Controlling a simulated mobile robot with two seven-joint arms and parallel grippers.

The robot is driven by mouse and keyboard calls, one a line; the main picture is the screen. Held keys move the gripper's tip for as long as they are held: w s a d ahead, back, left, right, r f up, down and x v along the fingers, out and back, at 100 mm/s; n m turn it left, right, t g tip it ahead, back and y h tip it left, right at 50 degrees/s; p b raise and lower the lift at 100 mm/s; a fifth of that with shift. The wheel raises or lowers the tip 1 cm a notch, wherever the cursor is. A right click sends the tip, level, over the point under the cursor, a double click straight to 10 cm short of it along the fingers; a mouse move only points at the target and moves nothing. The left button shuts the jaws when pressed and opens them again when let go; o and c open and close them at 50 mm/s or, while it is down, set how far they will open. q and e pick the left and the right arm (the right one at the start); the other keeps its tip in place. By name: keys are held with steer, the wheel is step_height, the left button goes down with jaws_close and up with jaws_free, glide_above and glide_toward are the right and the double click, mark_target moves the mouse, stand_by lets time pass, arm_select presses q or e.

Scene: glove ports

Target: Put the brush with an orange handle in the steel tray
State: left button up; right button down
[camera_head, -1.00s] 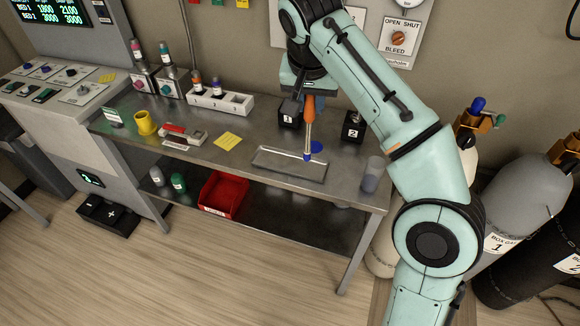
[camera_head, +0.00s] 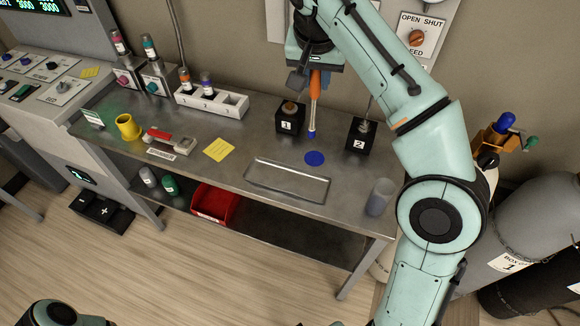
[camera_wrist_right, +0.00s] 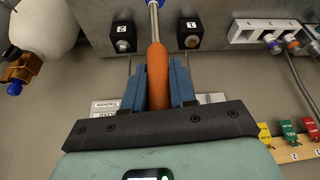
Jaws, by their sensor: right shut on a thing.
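My right gripper (camera_head: 315,72) is shut on the orange handle of the brush (camera_head: 314,97). The brush hangs upright with its blue tip down, between the two black blocks; I cannot tell how far the tip is above the bench. In the right wrist view the blue fingers of the right gripper (camera_wrist_right: 158,85) clasp the orange brush handle (camera_wrist_right: 156,72) from both sides. The steel tray (camera_head: 262,192), shallow and rectangular, lies empty on the bench, nearer the front edge than the brush. My left gripper is not in view.
Black block 1 (camera_head: 289,121) and black block 2 (camera_head: 361,137) flank the brush. A blue disc (camera_head: 315,158) lies behind the tray. A yellow note (camera_head: 219,149) and a white rack (camera_head: 230,105) are to the left.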

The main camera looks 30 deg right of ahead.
mark_target(314, 113)
steer(key=f+b, duration=0.1)
steer(key=f, duration=0.2)
steer(key=f+b, duration=0.2)
steer(key=f, duration=0.1)
steer(key=f+b, duration=0.1)
steer(key=f, duration=0.2)
steer(key=shift+s+a, duration=0.1)
steer(key=shift+s, duration=0.25)
steer(key=f+b, duration=0.2)
steer(key=f, duration=0.4)
steer(key=shift+w+f, duration=0.15)
steer(key=shift+w, duration=0.05)
arm_select(q)
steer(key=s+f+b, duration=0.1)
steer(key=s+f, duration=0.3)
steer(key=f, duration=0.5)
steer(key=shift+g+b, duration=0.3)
steer(key=shift+b, duration=0.05)
arm_select(e)
steer(key=shift+f, duration=2.25)
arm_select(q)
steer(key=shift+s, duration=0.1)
arm_select(e)
steer(key=shift+f, duration=0.1)
steer(key=c, duration=0.9)
jaws_free()
steer(key=shift+f, duration=0.1)
